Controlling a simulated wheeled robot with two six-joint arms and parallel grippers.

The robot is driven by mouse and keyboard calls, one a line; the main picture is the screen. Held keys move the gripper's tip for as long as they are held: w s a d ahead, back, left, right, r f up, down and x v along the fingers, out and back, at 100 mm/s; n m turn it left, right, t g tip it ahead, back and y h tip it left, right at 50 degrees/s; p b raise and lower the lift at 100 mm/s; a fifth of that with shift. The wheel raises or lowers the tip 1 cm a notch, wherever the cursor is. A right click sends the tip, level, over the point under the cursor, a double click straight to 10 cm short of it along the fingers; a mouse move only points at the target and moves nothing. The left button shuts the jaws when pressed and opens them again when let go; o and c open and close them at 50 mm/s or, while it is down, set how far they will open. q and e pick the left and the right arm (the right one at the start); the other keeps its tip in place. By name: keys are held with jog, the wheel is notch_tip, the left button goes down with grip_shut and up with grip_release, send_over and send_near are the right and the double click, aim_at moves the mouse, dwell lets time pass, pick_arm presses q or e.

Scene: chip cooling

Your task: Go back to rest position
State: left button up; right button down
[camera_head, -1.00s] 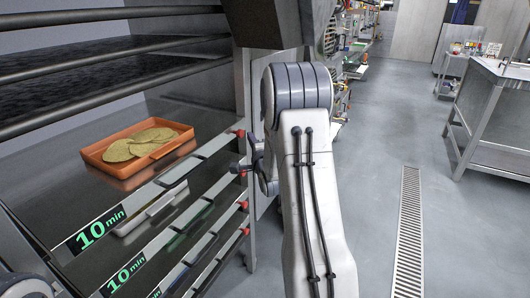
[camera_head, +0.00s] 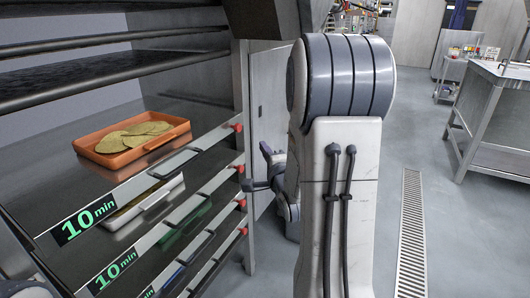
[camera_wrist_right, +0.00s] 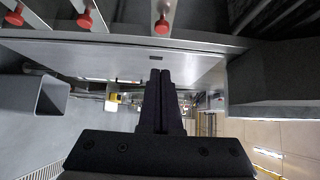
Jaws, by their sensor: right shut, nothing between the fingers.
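My right gripper (camera_head: 254,186) is beside the right front edge of the rack, partly hidden behind my white right forearm. In the right wrist view its two dark fingers (camera_wrist_right: 160,76) are pressed together with nothing between them. My left gripper is not in view. An orange tray (camera_head: 112,163) holding several flat greenish-brown chips (camera_head: 140,134) sits on the upper visible shelf of the rack, apart from my gripper.
The metal rack (camera_head: 246,120) has sloping shelves with "10 min" labels and red knobs (camera_head: 238,127). A pale tray (camera_head: 142,208) sits on a lower shelf. A steel table (camera_head: 500,110) stands at the right. The grey floor (camera_head: 455,230) between is clear.

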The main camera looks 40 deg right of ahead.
jog(key=shift+a, duration=0.1)
dwell(0.3)
jog(key=w+a+f+n+g+y, duration=0.1)
jog(key=a+f+n+g+y, duration=0.1)
jog(key=a+n, duration=0.35)
jog(key=w+a+f+n+g+y, duration=0.2)
jog(key=a+f+y, duration=0.1)
jog(key=a, duration=0.5)
jog(key=s+a+f+n+g+y, duration=0.2)
jog(key=s+a+f+n+g, duration=0.15)
jog(key=s+a+n, duration=0.55)
jog(key=s+a+f+n+g+y, duration=0.15)
jog(key=s+a+n+g, duration=0.4)
jog(key=a, duration=0.55)
jog(key=s+a+n+g, duration=0.35)
jog(key=s+n, duration=0.35)
jog(key=s, duration=0.8)
notch_tip(320, 180, up, 17)
jog(key=h+p, duration=0.1)
jog(key=p, duration=1.5)
jog(key=shift+d+f+p, duration=0.15)
jog(key=shift+d+p, duration=0.25)
jog(key=shift+d, duration=0.05)
jog(key=shift+s, duration=0.1)
